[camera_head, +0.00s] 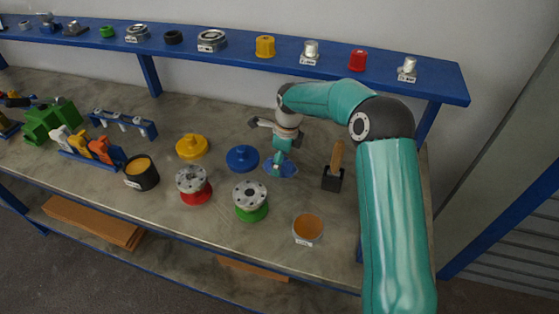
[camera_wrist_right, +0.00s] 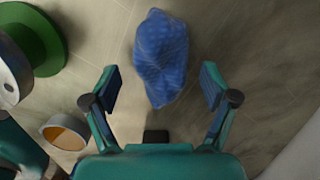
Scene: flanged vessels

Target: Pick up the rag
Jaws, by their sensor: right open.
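The rag (camera_wrist_right: 160,55) is a crumpled blue cloth with a faint pattern, lying on the worktable. In the head view the rag (camera_head: 289,170) is to the right of a blue flanged lid, partly hidden behind my right gripper. My right gripper (camera_head: 281,157) points down over it. In the right wrist view my right gripper (camera_wrist_right: 161,85) is open, its fingers to either side of the rag's lower end with gaps on both sides. It holds nothing. My left gripper is not in view.
The blue lid (camera_head: 242,157) and a green-based flanged vessel (camera_head: 250,198) stand left of the rag. A brush in a black holder (camera_head: 332,181) stands close on the right. A cup with orange contents (camera_head: 307,229) is nearer the front edge. A blue shelf (camera_head: 225,51) runs behind.

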